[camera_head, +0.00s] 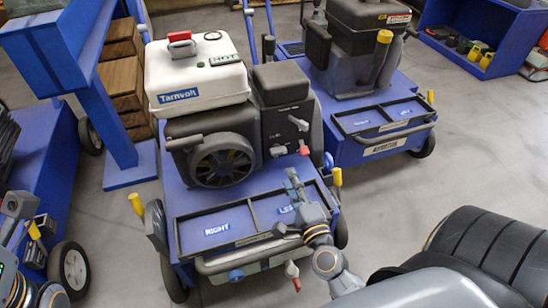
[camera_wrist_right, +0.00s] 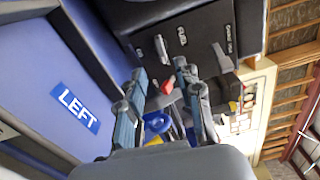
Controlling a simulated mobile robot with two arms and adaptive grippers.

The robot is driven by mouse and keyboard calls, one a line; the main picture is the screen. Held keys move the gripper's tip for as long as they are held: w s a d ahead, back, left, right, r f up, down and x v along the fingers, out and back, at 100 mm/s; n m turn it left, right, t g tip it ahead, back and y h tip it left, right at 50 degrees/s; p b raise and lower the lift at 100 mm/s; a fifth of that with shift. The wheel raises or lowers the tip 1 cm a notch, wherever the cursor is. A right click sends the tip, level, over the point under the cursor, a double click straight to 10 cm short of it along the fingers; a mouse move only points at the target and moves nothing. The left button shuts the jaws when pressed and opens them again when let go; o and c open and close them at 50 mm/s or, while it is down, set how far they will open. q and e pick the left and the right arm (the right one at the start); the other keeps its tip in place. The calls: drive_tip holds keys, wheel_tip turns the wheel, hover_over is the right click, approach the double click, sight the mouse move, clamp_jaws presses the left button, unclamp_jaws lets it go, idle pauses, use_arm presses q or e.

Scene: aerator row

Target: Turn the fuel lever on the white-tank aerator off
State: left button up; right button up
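The white-tank aerator (camera_head: 195,75) stands in the middle of the head view, with "Tarnvolt" on its tank. Its dark engine panel carries a grey lever (camera_head: 298,123), a lower grey lever (camera_head: 278,151) and a small red part (camera_head: 304,148). In the wrist view a pale lever (camera_wrist_right: 162,48) sits beside a small label that seems to read FUEL, near a red knob (camera_wrist_right: 181,62). My right gripper (camera_head: 292,178) is in front of and below the panel; its fingers (camera_wrist_right: 163,80) are apart and look empty. My left arm (camera_head: 20,208) shows at the left edge; its fingers are unclear.
A dark-tank aerator (camera_head: 365,45) stands behind to the right. A blue stand (camera_head: 128,165) is on the left. Grey floor (camera_head: 470,150) is clear at right.

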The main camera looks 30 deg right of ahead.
sight(277, 155)
drive_tip(key=x, duration=1)
drive_tip(key=shift+a, duration=0.1)
clamp_jaws()
